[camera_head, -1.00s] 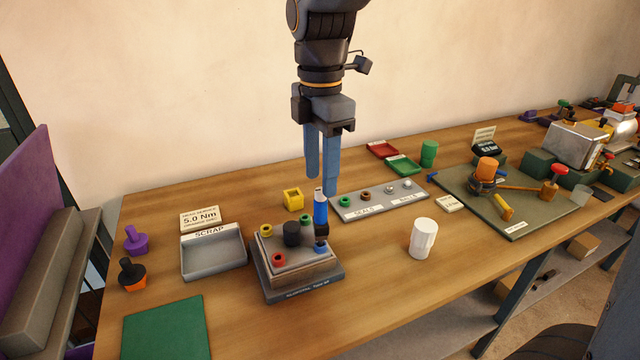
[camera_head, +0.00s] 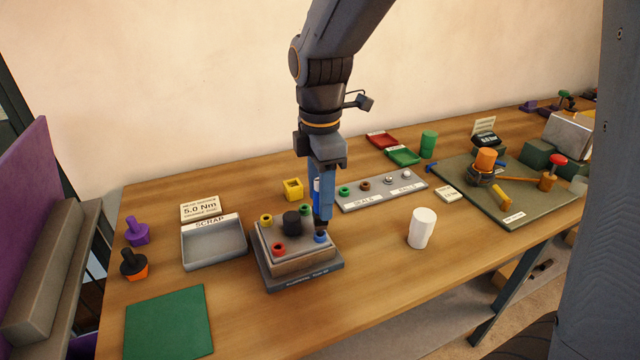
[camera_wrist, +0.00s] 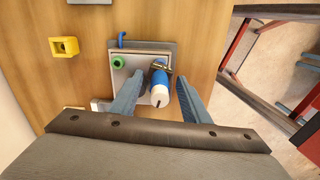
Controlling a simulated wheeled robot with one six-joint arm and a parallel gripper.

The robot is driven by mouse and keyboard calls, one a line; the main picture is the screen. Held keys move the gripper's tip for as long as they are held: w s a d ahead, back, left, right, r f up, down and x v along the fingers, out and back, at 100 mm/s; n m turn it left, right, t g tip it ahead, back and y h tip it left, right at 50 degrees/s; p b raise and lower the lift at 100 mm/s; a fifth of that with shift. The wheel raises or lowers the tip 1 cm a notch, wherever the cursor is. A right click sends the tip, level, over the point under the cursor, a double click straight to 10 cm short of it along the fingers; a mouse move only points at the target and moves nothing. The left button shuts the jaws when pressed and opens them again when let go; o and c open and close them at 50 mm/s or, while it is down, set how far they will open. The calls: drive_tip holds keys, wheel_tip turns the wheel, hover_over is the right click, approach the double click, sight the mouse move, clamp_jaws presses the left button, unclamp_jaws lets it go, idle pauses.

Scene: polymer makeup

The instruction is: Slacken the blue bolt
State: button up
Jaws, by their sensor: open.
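The blue bolt (camera_head: 320,237) sits at the right corner of the raised plate on a grey fixture (camera_head: 300,282). In the wrist view, the tool's handle (camera_wrist: 158,82) shows between my open fingers (camera_wrist: 159,78), closer to the right finger; contact cannot be told.
A scrap tray (camera_head: 213,258) stands left, a white cylinder (camera_head: 422,228) right, a yellow block (camera_head: 293,189) behind.

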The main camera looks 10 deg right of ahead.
clamp_jaws()
drive_tip(key=shift+r+p, duration=0.75)
drive_tip(key=shift+p, duration=0.1)
idle(0.7)
drive_tip(key=shift+r+p, duration=1.1)
drive_tip(key=shift+r, duration=0.2)
